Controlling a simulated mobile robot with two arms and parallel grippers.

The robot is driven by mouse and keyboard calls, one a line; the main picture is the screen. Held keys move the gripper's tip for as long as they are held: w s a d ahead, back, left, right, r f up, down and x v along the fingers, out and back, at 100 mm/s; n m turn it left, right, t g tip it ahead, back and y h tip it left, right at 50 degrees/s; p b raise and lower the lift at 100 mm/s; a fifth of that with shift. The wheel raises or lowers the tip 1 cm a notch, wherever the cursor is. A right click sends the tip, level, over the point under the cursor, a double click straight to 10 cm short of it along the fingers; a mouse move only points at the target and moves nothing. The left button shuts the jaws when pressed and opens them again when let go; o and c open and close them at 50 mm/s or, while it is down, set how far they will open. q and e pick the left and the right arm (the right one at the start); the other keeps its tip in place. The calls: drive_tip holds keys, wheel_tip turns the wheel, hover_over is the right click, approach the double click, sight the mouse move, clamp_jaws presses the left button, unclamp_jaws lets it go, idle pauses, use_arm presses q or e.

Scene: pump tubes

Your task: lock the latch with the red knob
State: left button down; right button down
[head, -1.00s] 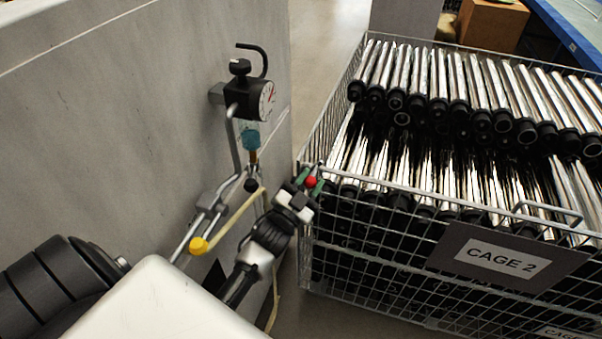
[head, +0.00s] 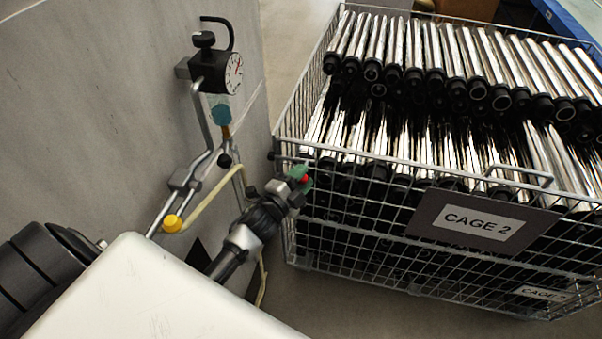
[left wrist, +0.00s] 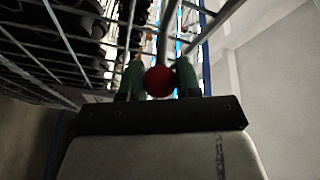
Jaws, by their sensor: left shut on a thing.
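The red knob (head: 306,179) is at the front left corner of the wire cage, partly hidden by my left gripper (head: 301,178). In the left wrist view the red knob (left wrist: 159,82) sits between the two green fingertips of my left gripper (left wrist: 160,76), which is shut on it. A thin metal rod (left wrist: 168,35) runs up from behind the knob in that view. The rest of the latch is too small or hidden to tell its position. My right gripper is not in view.
The cage (head: 345,153) is full of shiny tubes with black ends and bears a CAGE 2 sign (head: 482,222). To the left, a grey panel (head: 90,120) carries a gauge (head: 234,74), pipes and a yellow knob (head: 172,223) close to my left arm.

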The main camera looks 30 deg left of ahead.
use_arm(q)
drive_tip(key=shift+f, duration=0.5)
drive_tip(key=shift+f+b, duration=0.1)
drive_tip(key=shift+b, duration=0.2)
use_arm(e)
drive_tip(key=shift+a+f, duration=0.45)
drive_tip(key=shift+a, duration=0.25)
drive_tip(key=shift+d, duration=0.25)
use_arm(q)
drive_tip(key=c, duration=0.8)
unclamp_jaws()
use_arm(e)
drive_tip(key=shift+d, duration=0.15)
use_arm(q)
drive_tip(key=shift+s, duration=0.15)
drive_tip(key=s, duration=0.3)
drive_tip(key=s+a, duration=0.1)
drive_tip(key=s, duration=0.3)
drive_tip(key=s+b, duration=0.1)
drive_tip(key=s, duration=0.2)
drive_tip(key=shift+s+a+f, duration=0.2)
drive_tip(key=shift+a+f, duration=0.05)
drive_tip(key=shift+a, duration=0.1)
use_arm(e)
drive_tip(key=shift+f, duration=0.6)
